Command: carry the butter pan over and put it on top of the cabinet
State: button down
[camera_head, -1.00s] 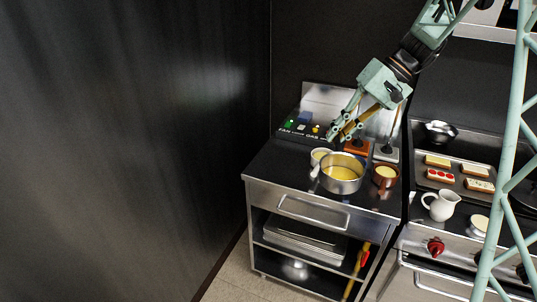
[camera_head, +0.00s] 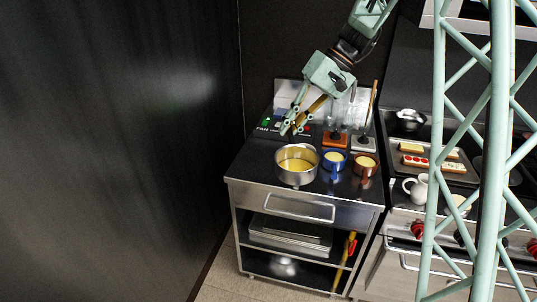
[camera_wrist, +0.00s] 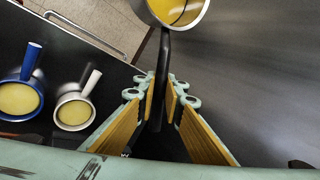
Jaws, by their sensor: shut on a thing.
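The butter pan (camera_head: 297,175), a steel pan with yellow contents, is at the cabinet's left front part in the head view. In the wrist view the pan (camera_wrist: 181,22) is at the top, its dark handle (camera_wrist: 163,70) running down between the fingers. My gripper (camera_head: 290,131) is shut on that handle, behind the pan. The cabinet (camera_head: 285,205) has a dark top and steel front. The pan appears level; whether its base touches the top cannot be told.
A blue pan (camera_head: 334,168) and a brown pan (camera_head: 365,171) stand right of the butter pan. A white pan (camera_wrist: 74,111) shows in the wrist view beside the blue one. Orange-based equipment (camera_head: 335,138) stands behind. A dark wall (camera_head: 120,150) is left. A cooker with a white jug (camera_head: 416,189) is right.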

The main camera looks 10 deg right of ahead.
aim_at(300, 147)
jog(key=shift+s+d+f+n+g+p, duration=0.15)
jog(key=shift+s+f+n+g+p, duration=0.2)
jog(key=shift+f+n, duration=0.2)
jog(key=s+d+f+n+g+h+p, duration=0.3)
jog(key=d+f+n+g+h+p, duration=0.35)
jog(key=n, duration=0.95)
jog(key=w+a+n+t+h+p, duration=0.2)
jog(key=w+n+t+h+p, duration=0.1)
jog(key=n, duration=0.9)
jog(key=w+a+f+n+t+h+p, duration=0.1)
jog(key=w+a+n+t+h+p, duration=0.1)
jog(key=w+n+t+p, duration=0.4)
jog(key=shift+w+f+n+t+h, duration=0.2)
jog(key=shift+w+n+t+h, duration=0.35)
jog(key=shift+w+n, duration=1.9)
jog(key=shift+s+f+n, duration=0.15)
jog(key=shift+s+n, duration=0.25)
jog(key=shift+s, duration=0.05)
